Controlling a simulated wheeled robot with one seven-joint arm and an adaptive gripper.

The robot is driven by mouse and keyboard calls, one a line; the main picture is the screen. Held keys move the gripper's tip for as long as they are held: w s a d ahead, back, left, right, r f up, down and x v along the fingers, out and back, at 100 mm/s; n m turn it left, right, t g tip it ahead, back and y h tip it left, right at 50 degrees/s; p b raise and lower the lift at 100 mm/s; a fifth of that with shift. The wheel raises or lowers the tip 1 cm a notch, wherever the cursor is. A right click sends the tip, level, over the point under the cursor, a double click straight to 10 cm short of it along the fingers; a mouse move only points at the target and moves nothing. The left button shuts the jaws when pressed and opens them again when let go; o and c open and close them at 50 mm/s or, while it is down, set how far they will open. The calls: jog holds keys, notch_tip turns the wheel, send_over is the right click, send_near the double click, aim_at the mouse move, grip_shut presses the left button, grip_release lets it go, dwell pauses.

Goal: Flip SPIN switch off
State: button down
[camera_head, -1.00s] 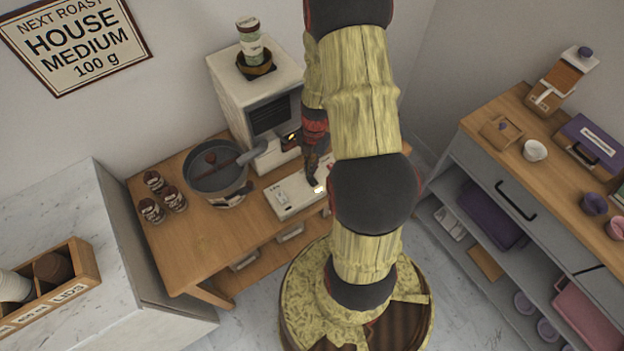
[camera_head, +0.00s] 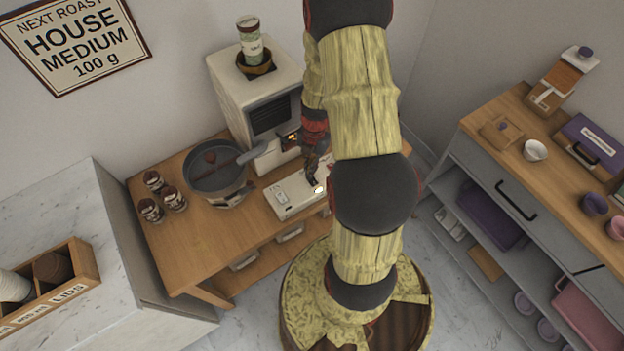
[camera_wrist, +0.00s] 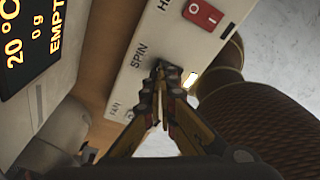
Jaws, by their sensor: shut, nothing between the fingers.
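The white switch panel (camera_wrist: 150,35) shows in the wrist view with the label SPIN (camera_wrist: 140,57). My gripper (camera_wrist: 160,72) is shut and empty, its fingertips right at the spot beside that label. The SPIN switch itself is hidden behind the fingertips, so its position cannot be seen. A small lit white lamp (camera_wrist: 191,80) shows just right of the fingertips. In the head view, the panel (camera_head: 287,197) lies on the wooden table, and my gripper (camera_head: 312,182) is low over its right part, partly hidden by my arm.
A red switch (camera_wrist: 203,14) sits farther up the panel. A display (camera_wrist: 28,40) reads 20 °C, 0 g, EMPTY. The white roaster (camera_head: 255,95) stands behind the panel. A grey pan (camera_head: 217,175) and several jars (camera_head: 162,195) stand to the left.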

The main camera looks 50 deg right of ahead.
jog(key=shift+f+b, duration=0.8)
jog(key=shift+f, duration=0.15)
dwell(0.4)
jog(key=shift+r, duration=0.1)
jog(key=shift+r+p, duration=1.95)
jog(key=shift+r, duration=1.55)
